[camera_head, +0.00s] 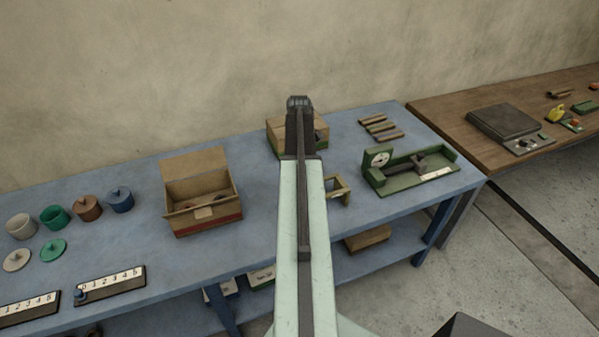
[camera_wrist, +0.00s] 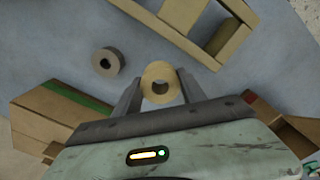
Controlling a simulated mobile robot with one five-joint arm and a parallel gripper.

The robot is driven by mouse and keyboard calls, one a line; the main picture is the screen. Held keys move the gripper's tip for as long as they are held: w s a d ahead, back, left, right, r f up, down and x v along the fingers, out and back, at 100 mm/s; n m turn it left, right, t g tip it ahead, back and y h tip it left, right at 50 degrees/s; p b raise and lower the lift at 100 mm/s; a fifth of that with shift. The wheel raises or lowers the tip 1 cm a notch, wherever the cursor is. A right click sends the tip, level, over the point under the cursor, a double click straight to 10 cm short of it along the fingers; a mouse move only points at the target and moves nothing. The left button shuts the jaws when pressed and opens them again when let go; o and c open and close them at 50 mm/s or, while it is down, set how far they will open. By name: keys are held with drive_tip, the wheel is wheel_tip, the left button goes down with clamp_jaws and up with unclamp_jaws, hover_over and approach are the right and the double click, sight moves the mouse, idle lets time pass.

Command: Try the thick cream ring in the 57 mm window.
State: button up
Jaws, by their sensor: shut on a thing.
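My gripper (camera_wrist: 160,88) is shut on a cream ring (camera_wrist: 159,72) in the wrist view, one finger on each side of it. The ring's round hole faces the camera, and the blue table shows below it. A tan wooden frame with openings (camera_wrist: 232,45) lies past the fingers at the upper right, apart from the ring. In the head view the frame (camera_head: 340,191) stands on the blue table just right of my arm. My arm hides the gripper and the ring there. I cannot read a size on the frame.
A grey-brown ring (camera_wrist: 108,61) lies left of my gripper. A green-striped box (camera_wrist: 45,118) is at left and a red-marked box (camera_wrist: 285,125) at right. The head view shows an open carton (camera_head: 202,205), a green gauge (camera_head: 410,172) and several lidded pots at left.

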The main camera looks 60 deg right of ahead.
drive_tip(key=s+a+r+p, duration=0.5)
drive_tip(key=s+a, duration=0.2)
drive_tip(key=a, duration=0.2)
drive_tip(key=shift+w+d+f+b, duration=0.15)
drive_tip(key=shift+f+b, duration=1.15)
drive_tip(key=shift+f, duration=0.05)
drive_tip(key=shift+w+d+f+b, duration=0.15)
drive_tip(key=shift+f+b, duration=1.15)
drive_tip(key=shift+f+b, duration=0.45)
drive_tip(key=shift+b, duration=0.05)
drive_tip(key=o, duration=1.9)
drive_tip(key=shift+o, duration=0.2)
wheel_tip(320, 180, up, 7)
drive_tip(key=p, duration=0.7)
